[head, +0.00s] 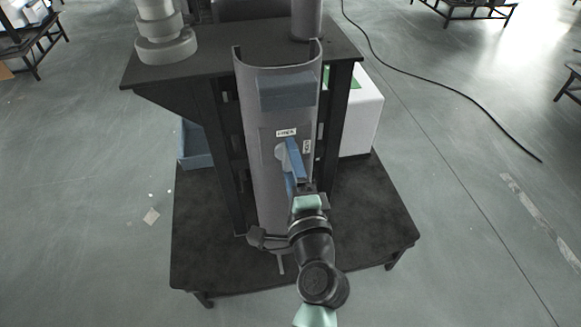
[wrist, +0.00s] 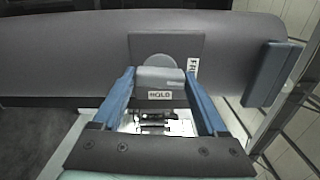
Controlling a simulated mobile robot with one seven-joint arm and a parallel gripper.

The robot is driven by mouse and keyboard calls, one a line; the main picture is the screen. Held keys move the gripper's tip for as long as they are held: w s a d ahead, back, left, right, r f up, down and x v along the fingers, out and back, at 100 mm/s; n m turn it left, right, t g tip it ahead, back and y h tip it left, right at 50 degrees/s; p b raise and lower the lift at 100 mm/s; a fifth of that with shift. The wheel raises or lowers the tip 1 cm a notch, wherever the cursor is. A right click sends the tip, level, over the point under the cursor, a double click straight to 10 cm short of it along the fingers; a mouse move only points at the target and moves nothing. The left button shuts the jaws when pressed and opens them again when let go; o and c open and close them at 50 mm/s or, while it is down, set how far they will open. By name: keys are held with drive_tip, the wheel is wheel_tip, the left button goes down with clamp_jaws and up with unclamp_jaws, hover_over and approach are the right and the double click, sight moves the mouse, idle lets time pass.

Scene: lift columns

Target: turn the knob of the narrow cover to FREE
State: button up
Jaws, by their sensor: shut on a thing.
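The narrow cover (head: 262,185) is a tall grey curved panel, upright in the head view and lying sideways in the wrist view (wrist: 70,50). Its pale grey knob (head: 281,157) sits on a square plate; it also shows in the wrist view (wrist: 158,78). My gripper (wrist: 160,78) has its blue fingers on either side of the knob's grip, shut on it; the head view shows them at the knob too (head: 291,158). The HOLD label (wrist: 160,95) is on the near side of the knob, the FREE label (wrist: 193,68) to its right. The knob's exact pointing is unclear.
A blue-grey block (head: 286,88) sticks out of the cover above the knob. The cover stands against a dark frame (head: 215,125) on a dark platform (head: 205,240). A white box (head: 362,112) stands behind at right, a blue bin (head: 195,146) at left. The surrounding floor is mostly open.

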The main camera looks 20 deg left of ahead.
drive_tip(key=shift+n+b, duration=0.3)
drive_tip(key=shift+n, duration=0.3)
drive_tip(key=o, duration=1.3)
drive_tip(key=v, duration=1.3)
